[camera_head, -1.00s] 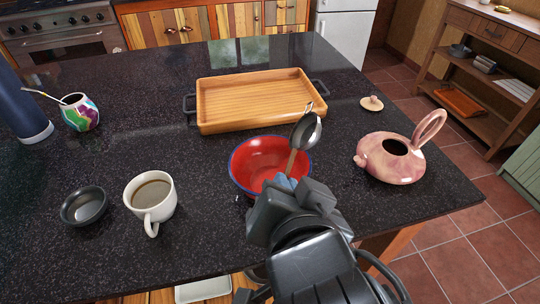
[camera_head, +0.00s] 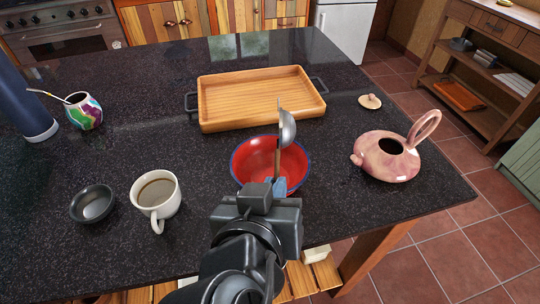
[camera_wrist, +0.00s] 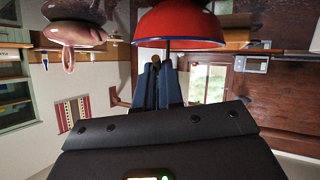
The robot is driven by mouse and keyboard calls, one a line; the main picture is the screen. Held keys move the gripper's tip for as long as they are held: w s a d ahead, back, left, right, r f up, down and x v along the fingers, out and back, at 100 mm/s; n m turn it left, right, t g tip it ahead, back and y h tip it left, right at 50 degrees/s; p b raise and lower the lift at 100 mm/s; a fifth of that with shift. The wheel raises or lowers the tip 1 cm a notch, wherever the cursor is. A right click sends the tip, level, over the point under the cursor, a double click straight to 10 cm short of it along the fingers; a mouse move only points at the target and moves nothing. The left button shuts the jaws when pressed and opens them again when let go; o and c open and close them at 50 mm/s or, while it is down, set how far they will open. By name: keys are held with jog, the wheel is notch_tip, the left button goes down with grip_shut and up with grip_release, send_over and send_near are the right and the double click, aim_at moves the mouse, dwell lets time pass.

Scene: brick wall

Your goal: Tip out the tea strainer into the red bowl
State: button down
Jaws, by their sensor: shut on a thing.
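My gripper (camera_head: 277,186) is shut on the handle of the tea strainer (camera_head: 287,128). The strainer's round metal head is raised over the red bowl (camera_head: 256,160), toward its right side, and looks turned on its side. Whether anything is in the strainer does not show. The red bowl has a blue rim and stands on the dark counter. In the wrist view the fingers (camera_wrist: 157,85) close on the thin handle, and the red bowl (camera_wrist: 185,24) fills the top. The strainer's head is hidden there.
A wooden tray (camera_head: 262,98) lies behind the bowl. A pink teapot (camera_head: 388,157) stands at right, its lid (camera_head: 370,101) behind it. A white cup (camera_head: 157,198) of brown liquid and a small black bowl (camera_head: 92,204) stand at left. A mate gourd (camera_head: 84,112) and blue bottle (camera_head: 28,112) are farther left.

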jog(key=shift+n+h+p, duration=0.35)
jog(key=shift+n+h, duration=0.15)
jog(key=shift+p, duration=0.35)
